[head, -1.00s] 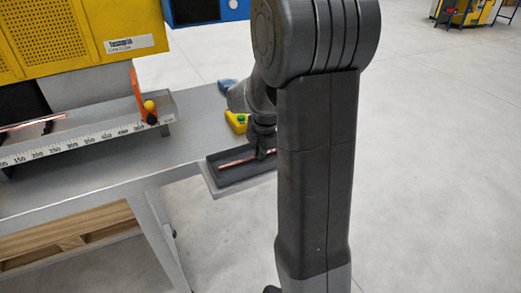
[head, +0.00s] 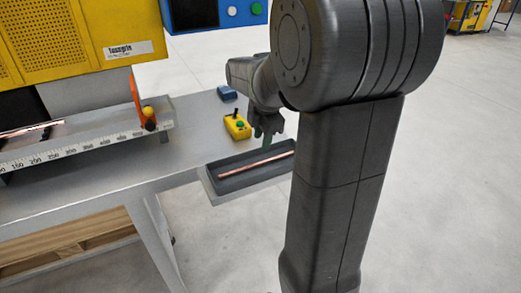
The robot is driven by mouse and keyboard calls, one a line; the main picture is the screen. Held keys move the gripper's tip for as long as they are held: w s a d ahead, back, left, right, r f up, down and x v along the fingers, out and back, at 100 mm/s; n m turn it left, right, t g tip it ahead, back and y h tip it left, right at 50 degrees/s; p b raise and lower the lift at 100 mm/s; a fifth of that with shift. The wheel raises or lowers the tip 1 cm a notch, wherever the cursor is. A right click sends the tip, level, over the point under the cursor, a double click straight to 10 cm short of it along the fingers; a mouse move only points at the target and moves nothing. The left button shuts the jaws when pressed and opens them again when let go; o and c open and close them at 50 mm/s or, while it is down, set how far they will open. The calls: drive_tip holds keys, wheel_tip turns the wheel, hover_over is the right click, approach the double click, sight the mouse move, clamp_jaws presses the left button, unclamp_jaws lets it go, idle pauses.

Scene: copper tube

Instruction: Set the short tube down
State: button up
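A short copper tube (head: 250,164) lies lengthwise in a dark grey tray (head: 228,184) at the right end of the bench. My gripper (head: 267,141) is above the tray's back edge, pointing down, apart from the tube. Nothing shows between its fingers, but the fingers are small and dark, so their opening is unclear. My own arm hides the area just right of the tray.
A yellow control box (head: 237,127) with a green button stands behind the tray, with a blue object (head: 227,93) beyond it. A ruled trough (head: 90,143) with an orange stop (head: 136,100) and more copper tubing (head: 30,131) is at left. The bench top (head: 185,155) between is clear.

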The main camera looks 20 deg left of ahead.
drive_tip(key=shift+v, duration=1.75)
drive_tip(key=shift+d, duration=0.1)
